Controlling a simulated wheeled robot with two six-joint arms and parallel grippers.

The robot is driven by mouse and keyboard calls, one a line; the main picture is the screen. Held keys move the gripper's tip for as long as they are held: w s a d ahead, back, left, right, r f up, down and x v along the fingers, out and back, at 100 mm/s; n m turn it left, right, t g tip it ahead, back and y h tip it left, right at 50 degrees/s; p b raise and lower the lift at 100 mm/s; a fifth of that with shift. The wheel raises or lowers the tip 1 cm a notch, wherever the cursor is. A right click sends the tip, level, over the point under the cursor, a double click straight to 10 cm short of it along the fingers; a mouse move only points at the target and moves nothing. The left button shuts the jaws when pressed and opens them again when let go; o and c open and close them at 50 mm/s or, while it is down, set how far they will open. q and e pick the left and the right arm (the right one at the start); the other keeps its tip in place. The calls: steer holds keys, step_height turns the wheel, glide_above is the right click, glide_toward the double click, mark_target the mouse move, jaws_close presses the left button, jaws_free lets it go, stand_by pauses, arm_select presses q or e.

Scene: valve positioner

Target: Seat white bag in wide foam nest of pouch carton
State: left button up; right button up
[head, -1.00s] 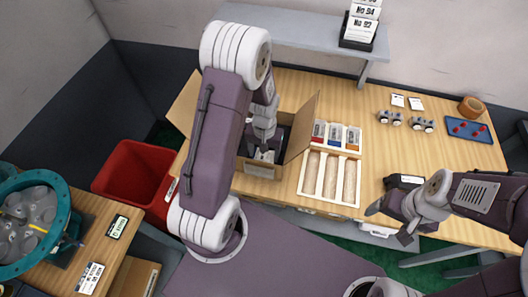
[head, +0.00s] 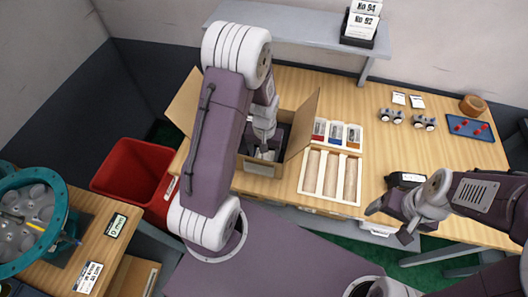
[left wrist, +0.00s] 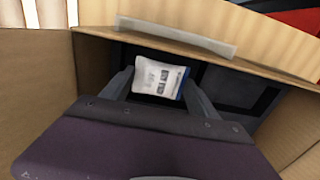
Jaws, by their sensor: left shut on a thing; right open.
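The open cardboard carton (head: 263,168) stands on the wooden bench with its flaps spread. My left gripper (head: 265,148) points down inside it. In the left wrist view my left gripper (left wrist: 157,88) is shut on the white bag (left wrist: 157,79), which has dark printing and a blue edge. The bag is down between the carton walls, above dark foam (left wrist: 220,85) with cut openings. The fingers hide part of the nest, and I cannot tell whether the bag touches its floor. My right gripper (head: 390,220) is open and empty at the bench's front edge on the right.
A wooden tray with long slots (head: 331,177) and a rack of small coloured packs (head: 338,134) stand right of the carton. A red bin (head: 132,178) is to the left. A blue tray (head: 470,128) lies at far right. A grey shelf (head: 290,27) runs behind.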

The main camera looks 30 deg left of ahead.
arm_select(q)
steer(key=shift+f+b, duration=0.35)
steer(key=shift+f, duration=0.2)
steer(key=o, duration=1.4)
steer(key=shift+r, duration=0.1)
step_height(320, 180, up, 9)
steer(key=shift+p, duration=0.3)
steer(key=shift+r, duration=0.1)
